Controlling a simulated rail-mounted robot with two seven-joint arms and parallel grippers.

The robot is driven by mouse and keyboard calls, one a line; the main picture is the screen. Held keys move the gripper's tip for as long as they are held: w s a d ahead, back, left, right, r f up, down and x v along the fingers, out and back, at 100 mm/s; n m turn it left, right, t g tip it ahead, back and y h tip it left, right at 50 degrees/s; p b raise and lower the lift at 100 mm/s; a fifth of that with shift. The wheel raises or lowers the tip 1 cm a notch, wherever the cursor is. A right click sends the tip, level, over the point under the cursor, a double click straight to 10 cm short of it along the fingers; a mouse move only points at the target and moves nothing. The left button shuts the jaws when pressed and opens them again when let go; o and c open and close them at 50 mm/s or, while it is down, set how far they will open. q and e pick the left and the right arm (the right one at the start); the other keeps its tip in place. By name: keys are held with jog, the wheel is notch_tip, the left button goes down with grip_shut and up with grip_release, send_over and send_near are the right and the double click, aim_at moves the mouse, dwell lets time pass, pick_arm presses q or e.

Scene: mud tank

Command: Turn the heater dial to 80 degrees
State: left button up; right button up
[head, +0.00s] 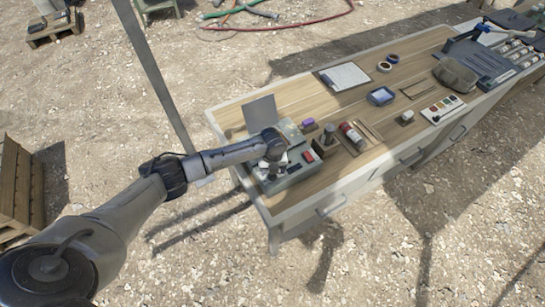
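A grey box-shaped unit (297,178), which looks like the heater, stands at the near left end of the wooden table. A red part and a dark panel show on its top. My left arm reaches in from the left, and my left gripper (268,170) is over the left part of the unit, pointing down. It seems to be at or just above the top face. I cannot see the dial; the gripper may cover it. The fingers are too small and hidden to tell if they are open or shut. My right gripper is not in view.
A grey upright panel (261,113) stands behind the unit. A red can (352,133) and a purple block (309,125) are close on its right. A clipboard (344,76), tape rolls (392,59) and a bag (456,74) lie farther right. A metal post (154,75) rises at left.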

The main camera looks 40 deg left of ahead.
pick_arm(q)
notch_tip(320, 180, up, 11)
jog(key=shift+f, duration=0.2)
dwell(0.7)
